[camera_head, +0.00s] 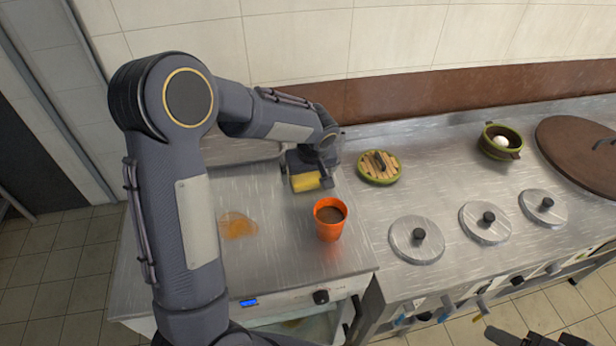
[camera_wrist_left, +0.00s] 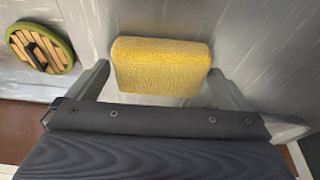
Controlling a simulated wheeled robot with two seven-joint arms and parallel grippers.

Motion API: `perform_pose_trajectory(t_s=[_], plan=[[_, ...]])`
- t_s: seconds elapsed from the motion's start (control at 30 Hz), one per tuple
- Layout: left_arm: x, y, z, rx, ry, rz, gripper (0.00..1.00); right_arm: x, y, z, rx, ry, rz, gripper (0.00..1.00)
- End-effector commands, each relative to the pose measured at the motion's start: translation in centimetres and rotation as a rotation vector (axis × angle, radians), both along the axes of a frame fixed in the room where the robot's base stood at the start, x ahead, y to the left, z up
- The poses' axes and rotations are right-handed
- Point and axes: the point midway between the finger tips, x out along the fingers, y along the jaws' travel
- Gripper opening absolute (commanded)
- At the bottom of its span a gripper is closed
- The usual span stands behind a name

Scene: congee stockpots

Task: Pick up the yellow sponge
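The yellow sponge (camera_head: 305,181) is at the back of the metal counter, at the end of my left gripper (camera_head: 306,183). In the left wrist view the sponge (camera_wrist_left: 160,66) sits between the two spread fingers of the left gripper (camera_wrist_left: 160,75). The fingers flank its short ends with very little room, and I see no clear grip on it. Whether the sponge touches the counter is hidden. Part of my right gripper (camera_head: 535,338) shows dark at the lower right edge of the head view, cut off by the frame.
An orange cup (camera_head: 330,219) of brown liquid stands just in front of the sponge. An orange spill (camera_head: 237,226) lies to the left. A round wooden-slatted lid (camera_head: 379,167) is to the right, with several metal lids (camera_head: 417,240) and a green pot (camera_head: 500,142) beyond.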

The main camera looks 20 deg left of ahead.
Motion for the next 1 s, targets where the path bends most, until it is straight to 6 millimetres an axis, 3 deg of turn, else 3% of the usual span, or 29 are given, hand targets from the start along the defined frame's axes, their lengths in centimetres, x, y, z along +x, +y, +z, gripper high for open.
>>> perform_pose_trajectory(t_s=[0.03,0.27,0.67,0.83,1.0], plan=[[0.0,0.0,0.0,0.000,0.000,0.000,0.95,0.0,0.0,0.0,0.000,0.000,0.000,0.55],[0.0,0.0,0.0,0.000,0.000,0.000,0.65,0.0,0.0,0.0,0.000,0.000,0.000,0.55],[0.1,0.0,0.8,0.000,-0.003,0.000,0.63,0.0,0.0,-0.3,0.000,0.000,0.000,0.55],[0.1,0.0,3.0,-0.001,-0.007,0.000,0.63,0.0,0.0,-0.9,0.000,0.000,0.000,0.55],[-2.9,-0.6,6.7,-0.002,-0.009,-0.002,0.63,0.0,0.0,-1.5,0.000,0.000,0.000,0.55]])
